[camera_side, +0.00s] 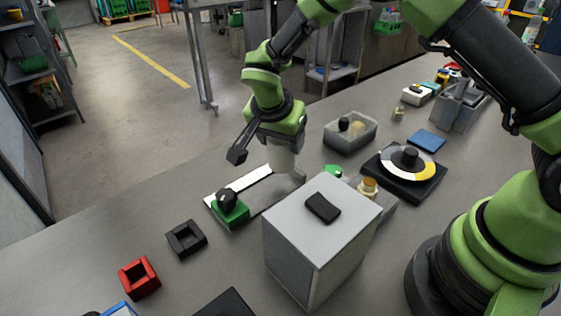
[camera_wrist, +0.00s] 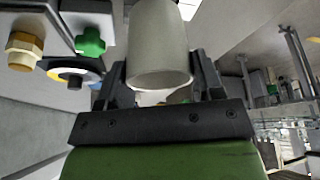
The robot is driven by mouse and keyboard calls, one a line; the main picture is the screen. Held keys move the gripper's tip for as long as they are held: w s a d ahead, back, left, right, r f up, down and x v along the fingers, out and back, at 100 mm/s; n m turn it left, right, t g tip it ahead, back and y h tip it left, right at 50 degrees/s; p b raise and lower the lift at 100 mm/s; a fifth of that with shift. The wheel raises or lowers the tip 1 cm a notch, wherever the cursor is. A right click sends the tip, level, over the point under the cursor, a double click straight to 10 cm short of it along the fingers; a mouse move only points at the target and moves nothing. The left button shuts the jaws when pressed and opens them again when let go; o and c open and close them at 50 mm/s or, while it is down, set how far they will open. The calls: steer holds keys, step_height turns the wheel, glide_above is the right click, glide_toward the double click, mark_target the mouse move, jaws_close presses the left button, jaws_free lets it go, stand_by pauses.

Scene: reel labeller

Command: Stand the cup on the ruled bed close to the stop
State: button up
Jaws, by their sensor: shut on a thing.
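A pale grey-white cup (camera_side: 283,159) hangs below my gripper (camera_side: 279,140) in the side view. The cup also fills the upper middle of the wrist view (camera_wrist: 158,45), with dark fingers on both sides of it. My gripper is shut on the cup. The ruled bed (camera_side: 247,181) shows as a white strip running from the green block to near the cup. The green block with a black knob (camera_side: 230,213), which looks like the stop, sits at the bed's near left end. The cup is at the far right end; whether its base touches the bed I cannot tell.
A large grey box (camera_side: 318,238) with a black pad on top stands in front of the bed. A reel dial (camera_side: 407,164), a clear bin (camera_side: 350,131) and a brass-coloured knob (camera_side: 368,187) are to the right. Black (camera_side: 186,238) and red (camera_side: 139,277) square frames lie at the left.

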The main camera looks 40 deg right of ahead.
mark_target(282, 157)
steer(key=shift+f, duration=2.35)
steer(key=shift+f, duration=0.15)
steer(key=o, duration=0.9)
